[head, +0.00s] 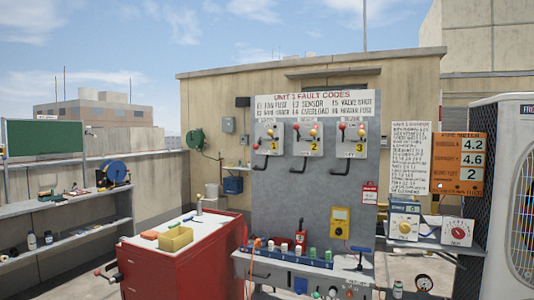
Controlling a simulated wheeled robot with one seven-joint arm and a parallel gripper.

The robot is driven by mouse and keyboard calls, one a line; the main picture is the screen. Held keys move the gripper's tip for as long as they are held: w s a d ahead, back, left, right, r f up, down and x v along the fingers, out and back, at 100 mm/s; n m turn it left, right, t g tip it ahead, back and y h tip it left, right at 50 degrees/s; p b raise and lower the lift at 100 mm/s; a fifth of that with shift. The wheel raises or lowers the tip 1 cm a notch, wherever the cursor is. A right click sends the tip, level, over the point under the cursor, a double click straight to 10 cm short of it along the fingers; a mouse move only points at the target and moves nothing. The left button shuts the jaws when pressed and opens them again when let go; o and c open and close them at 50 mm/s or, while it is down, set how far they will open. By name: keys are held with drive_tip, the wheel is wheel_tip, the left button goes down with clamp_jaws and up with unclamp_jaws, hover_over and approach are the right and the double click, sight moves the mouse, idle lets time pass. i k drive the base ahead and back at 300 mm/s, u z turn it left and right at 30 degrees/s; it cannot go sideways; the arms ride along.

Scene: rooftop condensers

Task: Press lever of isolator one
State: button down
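Isolator one (262,146) is the leftmost of three pale boxes on a grey upright panel. It bears a yellow figure 1 and small red and yellow knobs. A black bent lever (269,162) hangs under it, angled down to the left. Isolator two (315,147) and isolator three (344,150) stand to its right, each with a similar black lever below. The exact lever positions are too small to tell. My gripper is not in view.
A bench (300,266) with several small items lies below the panel. A shelf (105,200) is at left, and a condenser unit (495,200) at right.

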sight(255, 147)
drive_tip(key=z, duration=0.05)
drive_tip(key=i, duration=1)
drive_tip(key=u, duration=0.05)
